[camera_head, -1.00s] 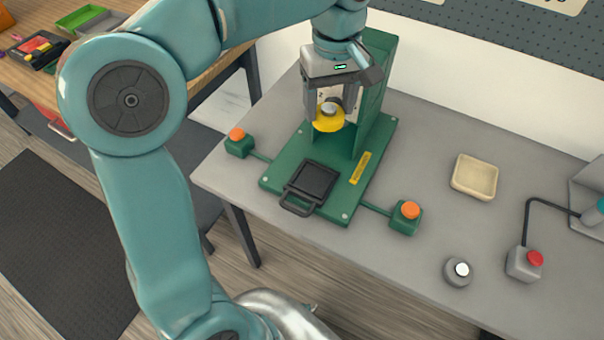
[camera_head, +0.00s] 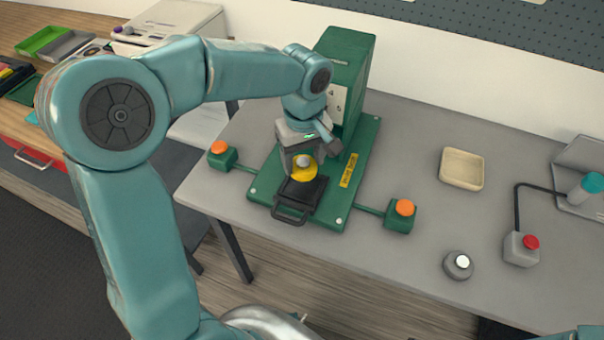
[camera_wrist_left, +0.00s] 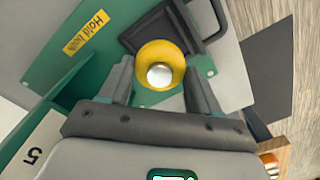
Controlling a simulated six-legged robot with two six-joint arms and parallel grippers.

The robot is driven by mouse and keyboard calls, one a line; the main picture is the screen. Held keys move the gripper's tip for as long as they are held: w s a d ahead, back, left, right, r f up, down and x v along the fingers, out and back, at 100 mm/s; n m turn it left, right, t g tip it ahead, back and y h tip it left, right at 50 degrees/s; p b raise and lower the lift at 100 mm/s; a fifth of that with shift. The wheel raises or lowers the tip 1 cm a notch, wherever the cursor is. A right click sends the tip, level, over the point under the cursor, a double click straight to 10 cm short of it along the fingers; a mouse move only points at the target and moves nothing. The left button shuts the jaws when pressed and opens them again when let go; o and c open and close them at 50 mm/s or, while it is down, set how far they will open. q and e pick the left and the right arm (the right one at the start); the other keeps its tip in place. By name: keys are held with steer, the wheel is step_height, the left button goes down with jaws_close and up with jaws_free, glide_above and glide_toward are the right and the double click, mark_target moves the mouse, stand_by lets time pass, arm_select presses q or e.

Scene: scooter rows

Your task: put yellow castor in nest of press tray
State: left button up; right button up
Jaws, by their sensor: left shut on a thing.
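The yellow castor (camera_head: 303,173), a yellow disc with a silvery knob, is held in my left gripper (camera_head: 301,165). In the left wrist view the castor (camera_wrist_left: 151,56) sits between the two grey fingers of the left gripper (camera_wrist_left: 155,82). The black press tray (camera_head: 299,195), with a loop handle at its front, lies on the green press base. The castor is over the back part of the tray; I cannot tell whether it touches. The tray also shows in the left wrist view (camera_wrist_left: 188,24), partly covered by the castor, and its nest is hidden. My right gripper is out of view.
The green press (camera_head: 348,60) stands just behind the gripper. Orange buttons on green boxes flank it, left (camera_head: 219,148) and right (camera_head: 404,208). A cream dish (camera_head: 462,168), a grey round button (camera_head: 458,265) and a red-button box (camera_head: 522,248) stand on the right. Grey bench lies clear between.

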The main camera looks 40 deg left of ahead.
mark_target(303, 173)
arm_select(q)
step_height(303, 173, down, 6)
steer(key=shift+r, duration=0.25)
steer(key=shift+b, duration=0.3)
steer(key=o, duration=1.1)
steer(key=shift+f, duration=0.15)
steer(key=shift+o, duration=0.2)
steer(key=shift+r, duration=0.3)
step_height(303, 173, up, 12)
steer(key=shift+f+p, duration=0.1)
steer(key=shift+p, duration=0.65)
